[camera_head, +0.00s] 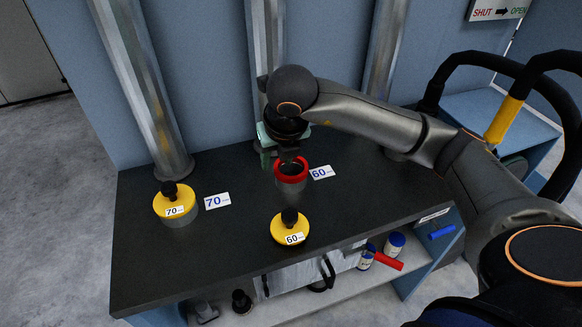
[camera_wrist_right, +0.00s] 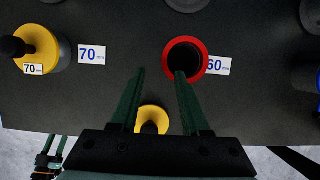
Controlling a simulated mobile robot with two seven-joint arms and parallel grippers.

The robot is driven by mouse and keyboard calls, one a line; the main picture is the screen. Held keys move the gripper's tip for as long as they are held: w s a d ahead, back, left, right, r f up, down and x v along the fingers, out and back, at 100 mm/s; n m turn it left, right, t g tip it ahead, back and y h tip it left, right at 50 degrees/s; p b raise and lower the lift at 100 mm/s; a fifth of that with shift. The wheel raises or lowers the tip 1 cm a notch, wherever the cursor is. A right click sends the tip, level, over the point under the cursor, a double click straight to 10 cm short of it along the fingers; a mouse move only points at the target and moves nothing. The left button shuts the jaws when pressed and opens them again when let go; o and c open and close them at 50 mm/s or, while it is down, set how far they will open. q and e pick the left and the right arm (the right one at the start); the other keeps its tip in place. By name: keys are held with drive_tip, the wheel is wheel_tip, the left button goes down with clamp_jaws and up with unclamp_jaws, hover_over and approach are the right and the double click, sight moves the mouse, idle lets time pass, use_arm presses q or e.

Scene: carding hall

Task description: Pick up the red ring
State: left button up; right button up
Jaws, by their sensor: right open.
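The red ring (camera_head: 291,179) sits on top of an upright grey cylinder on the dark bench top, beside a white "60" label (camera_head: 322,172). The ring also shows in the right wrist view (camera_wrist_right: 168,60), with a dark round opening inside it. My right gripper (camera_head: 278,158) is over the bench at the ring's back left. In the wrist view its two green fingers (camera_wrist_right: 160,72) are apart with nothing between their tips.
A yellow-topped gauge marked 70 (camera_head: 174,200) stands at the left by a "70" label (camera_head: 217,201). A yellow-topped gauge marked 60 (camera_head: 290,230) stands in front of the ring. Metal columns (camera_head: 145,90) rise behind. The shelf below holds blue-and-white containers (camera_head: 394,243).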

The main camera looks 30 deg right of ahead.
sight(276, 170)
drive_tip(key=shift+d+p+x, duration=0.2)
drive_tip(key=shift+x, duration=1.15)
drive_tip(key=shift+d+p+x, duration=0.15)
drive_tip(key=shift+p+x, duration=0.05)
drive_tip(key=shift+x, duration=1.2)
drive_tip(key=shift+w+r, duration=0.1)
drive_tip(key=shift+w, duration=0.05)
drive_tip(key=shift+c, duration=0.3)
clamp_jaws()
